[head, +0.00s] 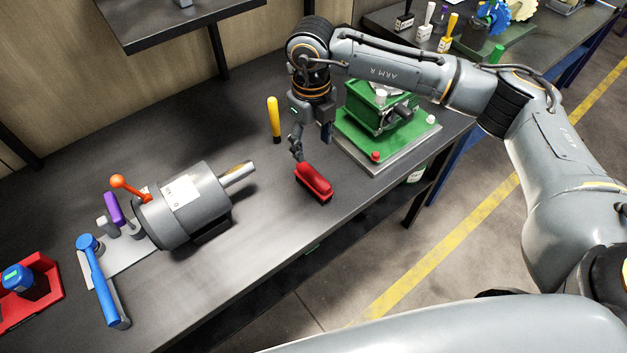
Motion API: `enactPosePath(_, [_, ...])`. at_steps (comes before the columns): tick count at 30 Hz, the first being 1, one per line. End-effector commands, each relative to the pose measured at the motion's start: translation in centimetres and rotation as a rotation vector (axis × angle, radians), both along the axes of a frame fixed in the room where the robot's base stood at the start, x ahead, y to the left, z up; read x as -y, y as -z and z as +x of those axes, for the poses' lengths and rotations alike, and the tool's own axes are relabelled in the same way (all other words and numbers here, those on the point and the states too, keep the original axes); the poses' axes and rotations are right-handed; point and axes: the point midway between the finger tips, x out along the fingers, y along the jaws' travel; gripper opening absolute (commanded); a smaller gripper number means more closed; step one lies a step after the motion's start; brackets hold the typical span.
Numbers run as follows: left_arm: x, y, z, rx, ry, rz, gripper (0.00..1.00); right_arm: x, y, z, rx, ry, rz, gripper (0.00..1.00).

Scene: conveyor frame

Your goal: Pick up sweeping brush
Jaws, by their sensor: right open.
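The sweeping brush (315,181) has a red top and dark bristles below. It lies on the dark workbench near its front edge, in the middle of the head view. My right gripper (311,152) points down just above and behind the brush. Its fingers are open and hold nothing. One finger reaches close to the brush's far end; I cannot tell whether it touches. My left gripper is not in the picture.
A green machine (378,126) on a plate stands right of my gripper. A yellow-handled tool (274,118) stands behind it. A grey motor (184,205), a blue tool (101,284) and a red holder (40,289) are at left. Bare workbench (270,215) lies between motor and brush.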

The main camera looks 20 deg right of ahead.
Motion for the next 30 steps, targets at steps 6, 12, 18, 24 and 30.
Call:
enactPosePath(6, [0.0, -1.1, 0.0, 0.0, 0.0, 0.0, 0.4, 0.0, 4.2, -0.2, -0.007, -0.001, 0.001, 0.6])
enactPosePath(12, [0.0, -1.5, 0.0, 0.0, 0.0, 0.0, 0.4, -0.1, 7.2, -0.2, -0.005, -0.003, 0.003, 0.6])
enactPosePath(18, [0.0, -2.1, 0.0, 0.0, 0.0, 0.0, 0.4, 0.0, 8.5, -0.3, -0.006, -0.004, 0.004, 0.6])
enactPosePath(24, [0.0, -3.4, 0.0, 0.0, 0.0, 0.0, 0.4, 0.1, 11.5, -0.5, -0.006, -0.003, 0.004, 0.6])
enactPosePath(30, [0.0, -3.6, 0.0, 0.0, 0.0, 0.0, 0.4, 0.1, 13.1, -0.4, -0.003, -0.004, 0.005, 0.6])
